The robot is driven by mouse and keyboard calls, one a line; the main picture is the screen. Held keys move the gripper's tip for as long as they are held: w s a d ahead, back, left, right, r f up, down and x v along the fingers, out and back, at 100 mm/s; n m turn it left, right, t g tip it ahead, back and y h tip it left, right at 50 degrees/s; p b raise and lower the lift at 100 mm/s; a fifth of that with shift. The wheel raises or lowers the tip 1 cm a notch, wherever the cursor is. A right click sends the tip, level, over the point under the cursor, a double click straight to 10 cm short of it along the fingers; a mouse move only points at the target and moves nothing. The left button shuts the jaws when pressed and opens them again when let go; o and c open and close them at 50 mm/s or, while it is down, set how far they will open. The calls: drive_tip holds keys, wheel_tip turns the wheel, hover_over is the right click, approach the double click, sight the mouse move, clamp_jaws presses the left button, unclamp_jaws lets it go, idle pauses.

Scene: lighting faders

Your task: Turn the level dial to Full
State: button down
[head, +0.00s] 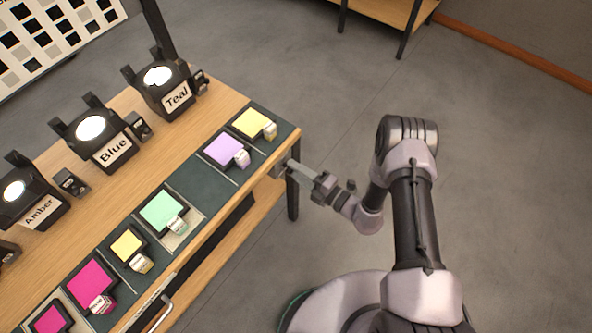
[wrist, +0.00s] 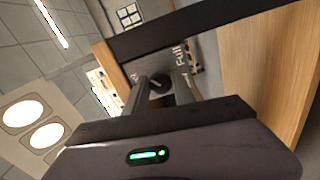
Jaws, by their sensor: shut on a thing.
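The level dial (wrist: 158,82) is a dark round knob on a grey plate at the front edge of the table, partly hidden by my fingers in the wrist view. The word "Full" (wrist: 181,54) shows on the plate beside it, rotated in the picture. My gripper (wrist: 163,88) has one finger on each side of the knob and is shut on it. In the head view my gripper (head: 285,169) reaches the table's front edge near its right corner. The knob itself is hidden there. I cannot read the dial's setting.
Several coloured gel squares with tags, including a purple one (head: 222,149), lie in a dark strip along the wooden table's (head: 160,150) front. Lamps labelled Teal (head: 165,85), Blue (head: 92,135) and Amber (head: 28,195) stand behind. The floor at right is clear.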

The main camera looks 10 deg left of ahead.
drive_tip(key=shift+s+f+m, duration=0.1)
drive_tip(key=shift+m, duration=4)
drive_tip(key=shift+s+f+m, duration=0.1)
drive_tip(key=shift+m, duration=4)
drive_tip(key=c, duration=1.1)
unclamp_jaws()
